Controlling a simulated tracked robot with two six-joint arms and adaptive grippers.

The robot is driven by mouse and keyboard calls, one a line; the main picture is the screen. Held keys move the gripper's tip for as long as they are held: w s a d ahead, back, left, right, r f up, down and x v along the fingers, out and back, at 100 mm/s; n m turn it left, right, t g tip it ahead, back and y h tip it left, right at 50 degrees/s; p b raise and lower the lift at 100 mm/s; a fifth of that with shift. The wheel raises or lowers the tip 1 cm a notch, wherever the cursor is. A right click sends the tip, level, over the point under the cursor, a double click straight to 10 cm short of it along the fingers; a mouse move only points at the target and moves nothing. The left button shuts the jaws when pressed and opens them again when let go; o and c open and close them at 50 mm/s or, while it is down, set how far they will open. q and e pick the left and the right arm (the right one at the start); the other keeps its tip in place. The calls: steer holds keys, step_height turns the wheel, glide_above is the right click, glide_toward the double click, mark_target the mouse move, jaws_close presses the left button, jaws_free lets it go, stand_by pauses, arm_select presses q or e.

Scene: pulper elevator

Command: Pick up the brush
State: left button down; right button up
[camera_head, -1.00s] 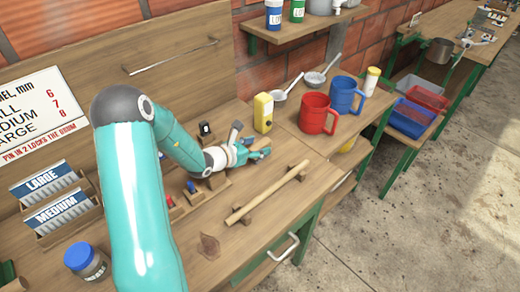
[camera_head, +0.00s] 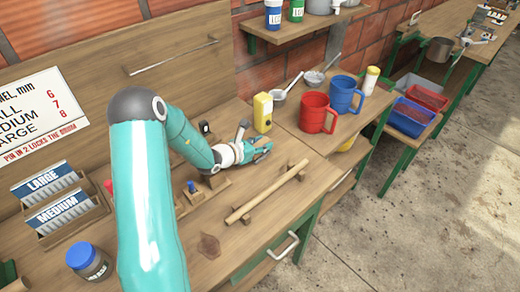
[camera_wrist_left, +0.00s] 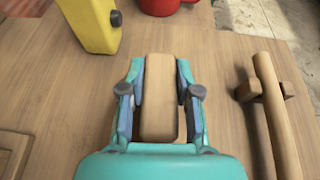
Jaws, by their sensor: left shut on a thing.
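My left gripper (camera_head: 262,147) is over the wooden bench top, between the yellow box-shaped device and a long wooden rod. In the left wrist view its two fingers (camera_wrist_left: 160,85) are shut on the sides of a plain wooden block (camera_wrist_left: 159,108), which I take to be the brush. Bristles do not show. In the head view the gripper mostly hides the block. I cannot tell whether it touches the bench or is raised. My right gripper does not show.
The yellow device (camera_head: 263,112) stands just beyond the gripper. The wooden rod (camera_head: 267,192) lies on two supports to its right. A red mug (camera_head: 317,113) and blue mug (camera_head: 346,95) stand farther back. Bare bench lies around the gripper.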

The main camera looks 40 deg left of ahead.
arm_select(q)
steer(key=shift+r, duration=0.1)
step_height(320, 180, up, 10)
steer(key=shift+r+b, duration=0.1)
steer(key=shift+b, duration=0.25)
step_height(320, 180, up, 10)
steer(key=p, duration=0.2)
glide_above(262, 142)
steer(key=shift+s, duration=0.1)
steer(key=c, duration=1.5)
jaws_free()
steer(key=c, duration=0.3)
steer(key=shift+d, duration=0.1)
